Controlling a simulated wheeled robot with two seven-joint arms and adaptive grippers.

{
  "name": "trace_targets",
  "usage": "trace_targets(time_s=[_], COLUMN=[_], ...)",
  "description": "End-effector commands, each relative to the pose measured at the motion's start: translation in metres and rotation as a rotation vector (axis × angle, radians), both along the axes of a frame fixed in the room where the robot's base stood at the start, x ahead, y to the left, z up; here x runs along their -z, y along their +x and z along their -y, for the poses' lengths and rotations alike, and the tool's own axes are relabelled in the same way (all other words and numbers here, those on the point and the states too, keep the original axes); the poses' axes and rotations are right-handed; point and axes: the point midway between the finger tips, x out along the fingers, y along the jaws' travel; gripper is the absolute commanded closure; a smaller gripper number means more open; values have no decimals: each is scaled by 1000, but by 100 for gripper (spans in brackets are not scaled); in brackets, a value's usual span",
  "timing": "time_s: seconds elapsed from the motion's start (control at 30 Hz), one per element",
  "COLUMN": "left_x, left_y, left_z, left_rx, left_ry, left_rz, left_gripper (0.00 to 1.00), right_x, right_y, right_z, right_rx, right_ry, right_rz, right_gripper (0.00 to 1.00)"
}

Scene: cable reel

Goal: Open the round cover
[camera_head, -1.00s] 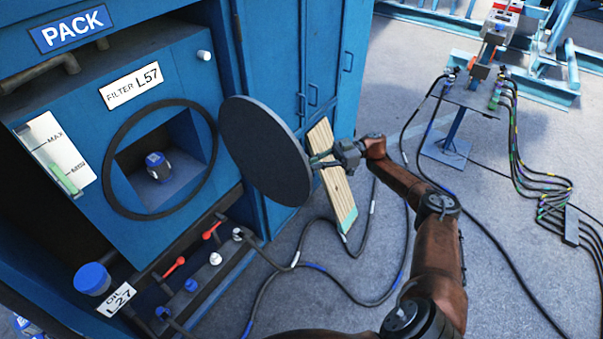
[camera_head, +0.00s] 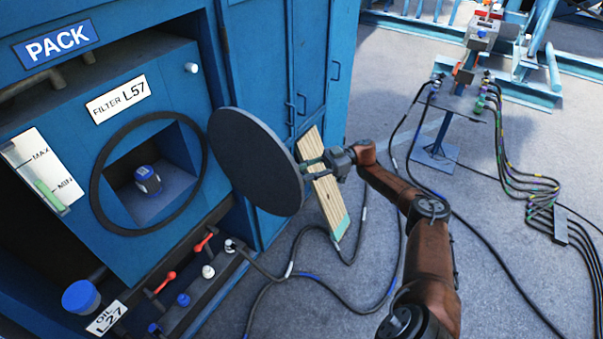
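The round cover (camera_head: 254,160) is a dark grey disc. It stands swung out to the right of the round opening (camera_head: 150,172) in the blue cabinet's front, clear of its black ring. A blue-capped object (camera_head: 148,180) sits inside the square recess behind the opening. My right gripper (camera_head: 318,164) is at the right edge of the cover, its fingers partly hidden behind or against the disc, so its grip cannot be made out. My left gripper is not in view.
Red-handled valves (camera_head: 162,283) and a blue cap (camera_head: 80,297) are below the opening. A wooden board (camera_head: 326,190) is behind my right gripper. Black cables (camera_head: 290,268) lie on the floor. A stand with connectors (camera_head: 462,100) is at the right.

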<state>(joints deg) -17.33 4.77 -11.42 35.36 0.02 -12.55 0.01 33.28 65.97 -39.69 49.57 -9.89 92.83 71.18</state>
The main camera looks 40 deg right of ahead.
Motion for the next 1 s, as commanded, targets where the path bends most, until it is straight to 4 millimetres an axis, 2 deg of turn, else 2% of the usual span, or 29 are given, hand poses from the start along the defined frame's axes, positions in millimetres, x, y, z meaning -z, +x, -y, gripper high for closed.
trace_targets(time_s=[0.33,0.5,0.7,1.0], left_x=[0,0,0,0], left_y=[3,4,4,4], left_z=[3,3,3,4], left_rx=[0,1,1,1], left_ry=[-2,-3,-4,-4], left_rz=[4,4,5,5], left_gripper=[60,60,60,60], right_x=[0,0,0,0], right_y=[-10,-14,-16,-17], right_z=[48,62,70,71], right_rx=[5,3,2,1], right_ry=[-1,1,1,1], right_rz=[1,1,0,0], right_gripper=[72,72,72,72])
